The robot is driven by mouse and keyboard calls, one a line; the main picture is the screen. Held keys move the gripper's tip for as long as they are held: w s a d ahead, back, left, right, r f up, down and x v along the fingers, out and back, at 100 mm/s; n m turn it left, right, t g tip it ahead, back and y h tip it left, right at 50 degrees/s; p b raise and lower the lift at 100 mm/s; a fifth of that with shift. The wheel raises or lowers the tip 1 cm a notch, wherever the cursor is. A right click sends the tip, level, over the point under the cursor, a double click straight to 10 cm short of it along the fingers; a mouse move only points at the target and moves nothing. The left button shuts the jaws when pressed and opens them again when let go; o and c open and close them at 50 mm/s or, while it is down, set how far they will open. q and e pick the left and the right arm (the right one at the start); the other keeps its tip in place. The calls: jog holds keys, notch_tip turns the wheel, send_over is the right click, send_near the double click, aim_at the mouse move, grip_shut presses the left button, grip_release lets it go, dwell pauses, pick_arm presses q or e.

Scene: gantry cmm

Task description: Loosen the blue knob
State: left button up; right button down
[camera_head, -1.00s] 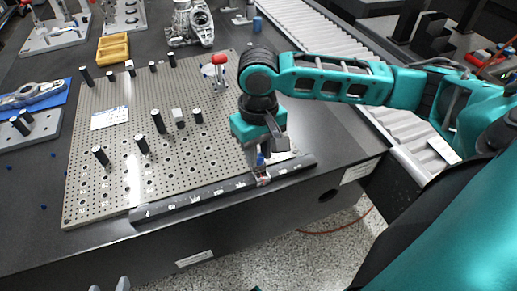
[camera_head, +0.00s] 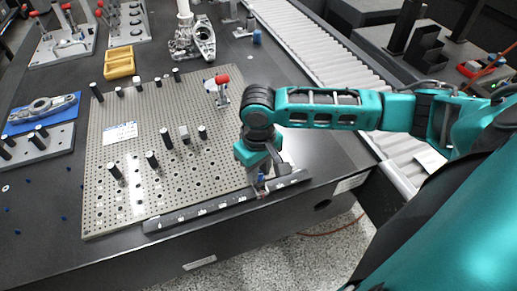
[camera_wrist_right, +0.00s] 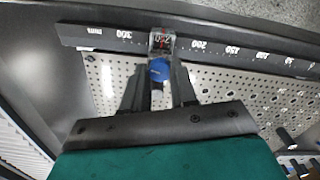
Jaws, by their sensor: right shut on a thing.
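The blue knob (camera_head: 261,178) sits on a small clear slider with a red mark (camera_wrist_right: 161,42) on the black ruler rail (camera_head: 205,209) at the front edge of the perforated plate. My right gripper (camera_wrist_right: 158,88) reaches down from above. Its two dark fingers are on either side of the blue knob, which also shows in the right wrist view (camera_wrist_right: 159,71), and they are shut on it. The gripper partly hides the knob in the head view. My left gripper is not in view.
The perforated plate (camera_head: 110,207) carries several black posts and a red-topped clamp (camera_head: 221,88). A yellow tray (camera_head: 119,62) and metal parts (camera_head: 193,38) stand behind it. A roller conveyor (camera_head: 305,55) runs at the right. The dark table is clear around the plate's right side.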

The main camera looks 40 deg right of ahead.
jog(key=n+p, duration=0.1)
jog(key=p, duration=0.2)
jog(key=shift+r+n+p, duration=0.2)
jog(key=shift+n+p, duration=0.1)
jog(key=shift+p, duration=0.1)
pick_arm(q)
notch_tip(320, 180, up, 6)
jog(key=shift+p, duration=0.3)
pick_arm(e)
jog(key=shift+f+n, duration=0.1)
jog(key=shift+n, duration=0.4)
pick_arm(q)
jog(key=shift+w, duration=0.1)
pick_arm(e)
jog(key=shift+w+n, duration=0.1)
jog(key=shift+n, duration=0.9)
jog(key=c, duration=0.9)
grip_release()
notch_tip(320, 180, up, 13)
jog(key=shift+f, duration=0.1)
